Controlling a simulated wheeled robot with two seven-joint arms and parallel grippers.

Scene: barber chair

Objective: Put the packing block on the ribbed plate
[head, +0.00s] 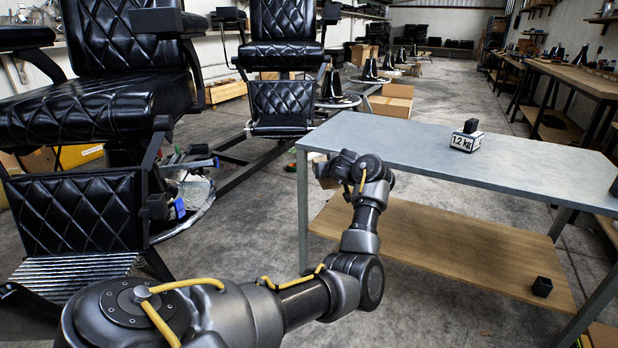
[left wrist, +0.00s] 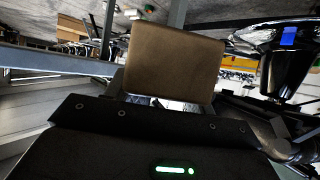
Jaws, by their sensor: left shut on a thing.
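The packing block (left wrist: 173,65) is a plain brown block. It shows in the left wrist view, held in my left gripper (left wrist: 165,98), which is shut on it. In the head view my left wrist hides the block and the fingers, beside the near left end of the grey table. A ribbed plate (head: 75,277), silvery metal, is the footrest of the near black barber chair at the lower left; its top looks bare. A similar footrest plate (head: 280,131) is on the chair behind. My left gripper is well to the right of the near plate. My right gripper is not in view.
The grey table (head: 390,145) carries a white 1.2 kg block (head: 466,142) with a dark top. A small black cup (head: 542,287) stands on its wooden lower shelf (head: 450,255). The near chair (head: 95,110) rises at left.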

